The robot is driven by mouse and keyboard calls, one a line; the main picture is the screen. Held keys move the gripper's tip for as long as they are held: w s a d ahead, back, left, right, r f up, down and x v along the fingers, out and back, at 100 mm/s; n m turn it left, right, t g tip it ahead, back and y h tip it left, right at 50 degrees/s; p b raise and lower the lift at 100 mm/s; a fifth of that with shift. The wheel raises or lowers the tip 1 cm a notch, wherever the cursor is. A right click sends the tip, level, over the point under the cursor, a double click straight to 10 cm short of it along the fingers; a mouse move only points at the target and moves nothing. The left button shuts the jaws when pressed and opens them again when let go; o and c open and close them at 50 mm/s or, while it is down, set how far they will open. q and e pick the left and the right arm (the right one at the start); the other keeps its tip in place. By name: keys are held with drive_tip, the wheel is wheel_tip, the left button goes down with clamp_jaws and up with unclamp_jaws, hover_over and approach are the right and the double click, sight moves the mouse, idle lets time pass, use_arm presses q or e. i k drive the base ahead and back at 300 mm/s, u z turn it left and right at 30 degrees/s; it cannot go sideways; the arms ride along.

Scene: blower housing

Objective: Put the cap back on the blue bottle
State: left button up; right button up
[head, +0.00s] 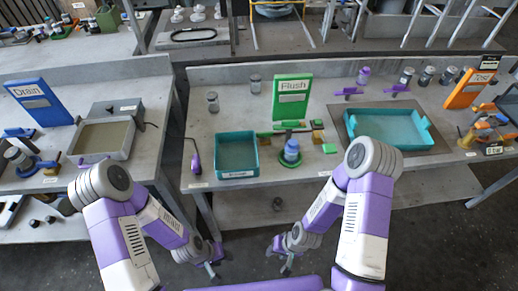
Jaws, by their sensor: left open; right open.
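A small blue bottle (291,148) stands upright on the middle bench, near its front edge, just right of a teal tray. My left gripper (211,268) is open and empty, low in front of the bench. My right gripper (286,266) is open and empty, also low in front of the bench, below the bottle. Both are well apart from the bottle.
The teal tray (236,172) is left of the bottle. A green "Flush" sign (292,97) and small green and brown blocks are behind it. A larger teal tray (390,147) is to the right. A purple-handled tool (196,164) lies far left. Bench edge (255,187) separates grippers and bottle.

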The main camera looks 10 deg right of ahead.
sight(290, 156)
drive_tip(key=u, duration=2.7)
drive_tip(key=k, duration=1.25)
drive_tip(key=z, duration=2.1)
